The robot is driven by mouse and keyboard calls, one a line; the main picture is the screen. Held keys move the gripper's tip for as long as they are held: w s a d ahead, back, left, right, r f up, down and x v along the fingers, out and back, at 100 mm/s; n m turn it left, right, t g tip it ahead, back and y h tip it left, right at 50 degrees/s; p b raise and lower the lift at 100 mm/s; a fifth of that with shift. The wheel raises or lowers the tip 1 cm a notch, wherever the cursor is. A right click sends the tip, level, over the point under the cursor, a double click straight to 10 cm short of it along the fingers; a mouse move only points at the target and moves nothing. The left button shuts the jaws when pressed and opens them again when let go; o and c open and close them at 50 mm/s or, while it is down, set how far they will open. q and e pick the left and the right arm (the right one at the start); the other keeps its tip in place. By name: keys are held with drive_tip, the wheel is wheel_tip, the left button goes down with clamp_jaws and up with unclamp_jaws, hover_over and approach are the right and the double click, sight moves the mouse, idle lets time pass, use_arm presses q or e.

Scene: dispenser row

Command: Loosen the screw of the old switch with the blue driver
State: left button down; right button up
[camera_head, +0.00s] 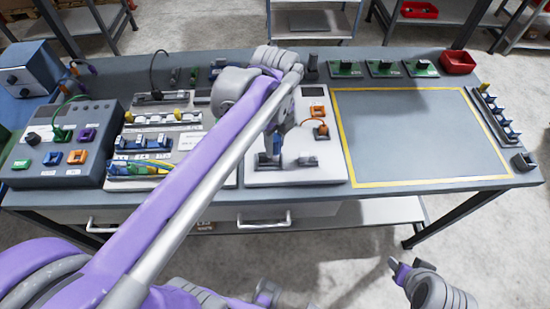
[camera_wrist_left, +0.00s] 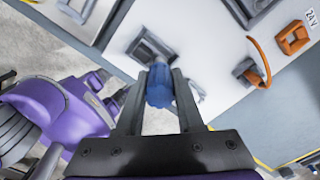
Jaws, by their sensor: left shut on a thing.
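The blue driver (camera_wrist_left: 160,86) is between the two fingers of my left gripper (camera_wrist_left: 158,100), which is shut on it. In the head view my left gripper (camera_head: 270,158) is over the front part of the white board (camera_head: 300,176). The driver's tip is hidden, so I cannot tell whether it touches anything. A small grey part (camera_head: 307,161) lies on the board just right of the gripper. I cannot make out the old switch or its screw for certain. My right gripper (camera_head: 398,268) is low at the bottom right, off the table, and its jaws are unclear.
An orange plug (camera_head: 321,131) with a cable is on the white board, behind the gripper. A yellow-bordered empty area (camera_head: 410,135) lies to the right. A control box (camera_head: 65,145) and racks of parts stand left. A red bin (camera_head: 457,61) is at the back right.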

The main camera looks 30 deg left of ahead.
use_arm(q)
drive_tip(key=n, duration=0.6)
drive_tip(key=shift+n+p, duration=0.3)
drive_tip(key=shift+n, duration=0.1)
drive_tip(key=n, duration=0.3)
drive_tip(key=shift+n, duration=0.4)
drive_tip(key=n, duration=0.3)
drive_tip(key=n+p, duration=0.1)
drive_tip(key=n, duration=0.6)
drive_tip(key=shift+s, duration=0.1)
drive_tip(key=n, duration=0.7)
